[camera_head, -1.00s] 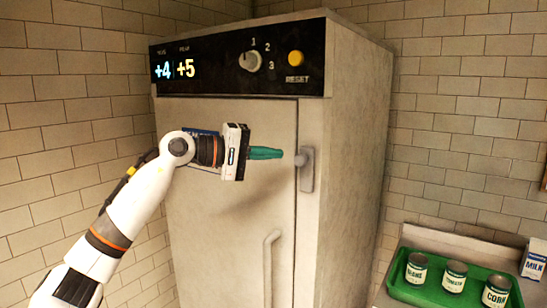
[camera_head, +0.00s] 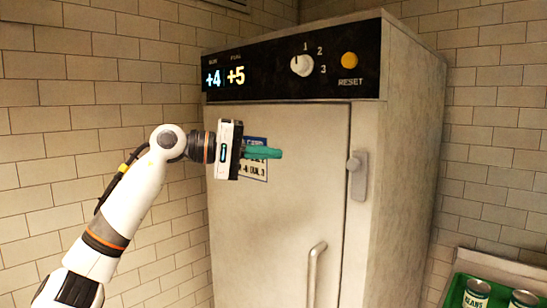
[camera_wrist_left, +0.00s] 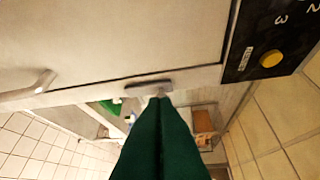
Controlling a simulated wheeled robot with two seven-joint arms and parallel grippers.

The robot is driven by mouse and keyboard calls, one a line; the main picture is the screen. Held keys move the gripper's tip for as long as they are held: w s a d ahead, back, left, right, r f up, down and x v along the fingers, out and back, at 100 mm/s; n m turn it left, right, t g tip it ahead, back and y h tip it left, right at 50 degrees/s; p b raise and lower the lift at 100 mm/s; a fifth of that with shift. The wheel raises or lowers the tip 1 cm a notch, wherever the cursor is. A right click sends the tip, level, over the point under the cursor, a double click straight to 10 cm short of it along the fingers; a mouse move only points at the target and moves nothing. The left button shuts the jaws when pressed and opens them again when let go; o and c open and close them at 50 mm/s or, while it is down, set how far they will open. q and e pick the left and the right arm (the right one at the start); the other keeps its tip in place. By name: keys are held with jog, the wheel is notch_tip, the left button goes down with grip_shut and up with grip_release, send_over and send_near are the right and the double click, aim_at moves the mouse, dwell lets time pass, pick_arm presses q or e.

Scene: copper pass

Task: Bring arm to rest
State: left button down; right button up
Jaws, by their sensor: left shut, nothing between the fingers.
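My left arm comes in from the left in the head view. Its left gripper (camera_head: 279,153) has green fingers shut with nothing between them, in front of the cabinet door and left of the door latch (camera_head: 357,175). In the left wrist view the fingers (camera_wrist_left: 160,100) point toward the latch (camera_wrist_left: 150,87). A gap between fingers and latch shows in the head view. The tall metal cabinet (camera_head: 280,220) has its door shut. The gripper partly hides a label (camera_head: 257,172) on the door. My right gripper is not in view.
The cabinet's black panel has a dial (camera_head: 302,65), a yellow reset button (camera_head: 349,60) and a display reading +4 and +5. A door handle (camera_head: 314,275) sits lower down. A green tray (camera_head: 457,291) with cans (camera_head: 477,294) lies on a counter at lower right.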

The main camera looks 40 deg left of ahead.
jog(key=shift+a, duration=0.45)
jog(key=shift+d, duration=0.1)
